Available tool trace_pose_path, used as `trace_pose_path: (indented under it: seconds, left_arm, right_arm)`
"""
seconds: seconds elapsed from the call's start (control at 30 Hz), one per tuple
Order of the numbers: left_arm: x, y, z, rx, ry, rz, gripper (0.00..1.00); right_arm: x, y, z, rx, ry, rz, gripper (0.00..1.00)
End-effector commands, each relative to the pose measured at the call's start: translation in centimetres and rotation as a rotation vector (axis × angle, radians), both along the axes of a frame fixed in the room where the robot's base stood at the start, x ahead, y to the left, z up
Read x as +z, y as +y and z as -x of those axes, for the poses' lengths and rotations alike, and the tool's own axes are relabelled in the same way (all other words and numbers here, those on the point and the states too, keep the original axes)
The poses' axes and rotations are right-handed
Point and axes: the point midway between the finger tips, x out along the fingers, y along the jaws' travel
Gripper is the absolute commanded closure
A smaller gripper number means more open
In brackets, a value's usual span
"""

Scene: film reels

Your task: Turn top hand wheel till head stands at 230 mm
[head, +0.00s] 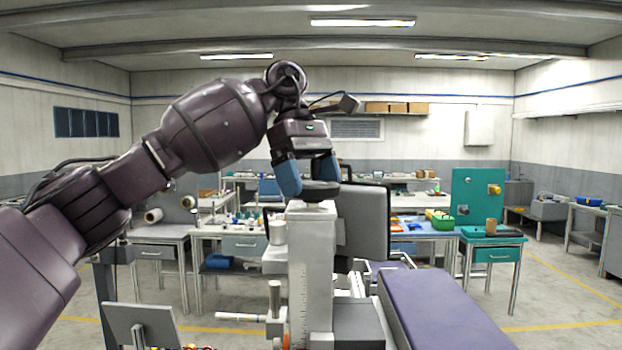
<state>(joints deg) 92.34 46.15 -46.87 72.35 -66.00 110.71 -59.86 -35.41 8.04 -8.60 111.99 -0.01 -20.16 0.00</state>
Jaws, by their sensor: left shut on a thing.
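A pale upright column (312,262) stands in the middle of the head view, with fine scale marks down its front. The dark top hand wheel (321,190) sits on the column's top, partly hidden by the fingers. My left gripper (308,182) points down from above, its blue fingers shut on the hand wheel. A pale head (276,261) appears to sit on the column's left side; the scale reading is too small to tell. My right gripper is out of view.
A grey panel (375,222) stands close behind the column on the right. A purple padded top (440,312) lies at front right, and a small grey screen (140,325) at front left. Workbenches with a green bin (441,221) line the back.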

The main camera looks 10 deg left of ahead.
Motion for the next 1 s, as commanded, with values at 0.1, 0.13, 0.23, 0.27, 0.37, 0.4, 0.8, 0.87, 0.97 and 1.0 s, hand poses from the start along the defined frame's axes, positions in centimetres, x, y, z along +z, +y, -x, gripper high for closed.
trace_pose_path:
  seconds: [0.1,0.13,0.23,0.27,0.37,0.4,0.8,0.87,0.97,1.0]
  left_arm:
    - [0.12,-0.07,0.0,-0.048,-0.002,0.002,0.33]
    - [0.12,-0.06,0.0,-0.056,-0.002,0.002,0.33]
    - [0.12,-0.03,-0.02,-0.08,-0.002,0.001,0.33]
    - [0.12,-0.03,-0.02,-0.084,-0.002,0.001,0.33]
    - [0.12,-0.03,-0.03,-0.097,-0.003,0.002,0.33]
    - [0.12,-0.03,-0.03,-0.099,-0.003,0.002,0.33]
    - [0.12,-0.03,-0.03,-0.102,-0.003,0.001,0.05]
    - [0.11,-0.04,-0.03,-0.102,-0.003,0.001,0.0]
    - [0.08,-0.02,-0.02,-0.101,-0.002,0.0,0.0]
    - [0.07,-0.03,-0.02,-0.101,-0.002,0.0,0.0]
  right_arm:
    - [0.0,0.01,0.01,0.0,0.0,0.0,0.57]
    - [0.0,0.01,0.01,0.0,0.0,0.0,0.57]
    - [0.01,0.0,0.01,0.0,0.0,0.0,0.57]
    - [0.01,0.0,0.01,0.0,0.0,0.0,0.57]
    - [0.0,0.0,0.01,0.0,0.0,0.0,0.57]
    - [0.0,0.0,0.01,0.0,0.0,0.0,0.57]
    - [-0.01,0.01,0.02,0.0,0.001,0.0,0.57]
    - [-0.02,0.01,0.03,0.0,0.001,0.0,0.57]
    - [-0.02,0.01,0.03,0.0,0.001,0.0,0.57]
    - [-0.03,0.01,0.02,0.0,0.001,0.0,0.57]
